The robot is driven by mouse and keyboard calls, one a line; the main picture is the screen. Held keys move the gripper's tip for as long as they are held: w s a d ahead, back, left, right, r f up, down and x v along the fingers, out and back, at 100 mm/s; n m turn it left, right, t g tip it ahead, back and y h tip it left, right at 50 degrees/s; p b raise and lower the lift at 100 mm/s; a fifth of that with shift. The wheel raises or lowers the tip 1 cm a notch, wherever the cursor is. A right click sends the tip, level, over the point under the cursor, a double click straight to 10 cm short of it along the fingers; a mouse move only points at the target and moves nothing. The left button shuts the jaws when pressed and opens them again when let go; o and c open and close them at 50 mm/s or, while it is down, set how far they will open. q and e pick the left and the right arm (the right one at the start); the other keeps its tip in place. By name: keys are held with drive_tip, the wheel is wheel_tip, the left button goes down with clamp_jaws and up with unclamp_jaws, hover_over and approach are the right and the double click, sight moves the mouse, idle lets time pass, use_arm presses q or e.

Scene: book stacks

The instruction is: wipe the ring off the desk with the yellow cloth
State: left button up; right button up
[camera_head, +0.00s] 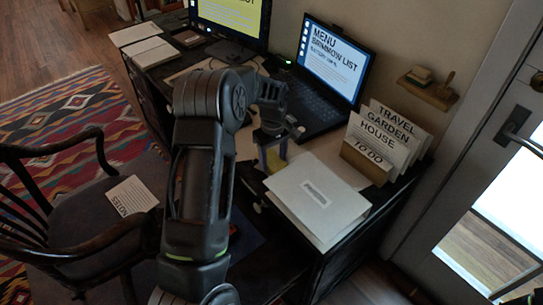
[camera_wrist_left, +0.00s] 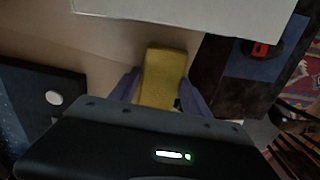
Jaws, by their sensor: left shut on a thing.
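The yellow cloth (camera_wrist_left: 163,77) is a small block-like pad between the two fingers of my left gripper (camera_wrist_left: 160,88) in the left wrist view. The fingers are shut on it. In the head view my left gripper (camera_head: 271,147) points down over the desk, between the laptop and the white folder, and a bit of yellow cloth (camera_head: 274,158) shows below it. The desk (camera_head: 330,150) has a light top here. I cannot tell whether the cloth touches it. I see no ring in either view; my arm and gripper hide part of the desk. My right gripper is not in view.
A white folder (camera_head: 317,196) lies close in front of the gripper. A laptop (camera_head: 322,85) stands behind it. A card holder (camera_head: 368,162) with upright cards is to the right. A monitor (camera_head: 232,22) is at the back. A chair (camera_head: 80,215) stands at the left.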

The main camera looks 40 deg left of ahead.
sight(284, 162)
use_arm(q)
drive_tip(key=shift+s+d, duration=0.25)
drive_tip(key=shift+d, duration=0.55)
drive_tip(key=shift+s+d, duration=0.2)
drive_tip(key=shift+d, duration=0.6)
drive_tip(key=shift+w, duration=0.1)
drive_tip(key=shift+w+d+f, duration=0.1)
drive_tip(key=shift+w+d, duration=0.15)
drive_tip(key=shift+w, duration=0.45)
drive_tip(key=shift+a, duration=0.1)
drive_tip(key=shift+w+a+b, duration=0.2)
drive_tip(key=shift+w+a, duration=0.1)
drive_tip(key=shift+a, duration=0.65)
drive_tip(key=shift+w+a+b, duration=0.15)
drive_tip(key=shift+w+a, duration=0.1)
drive_tip(key=shift+a, duration=0.65)
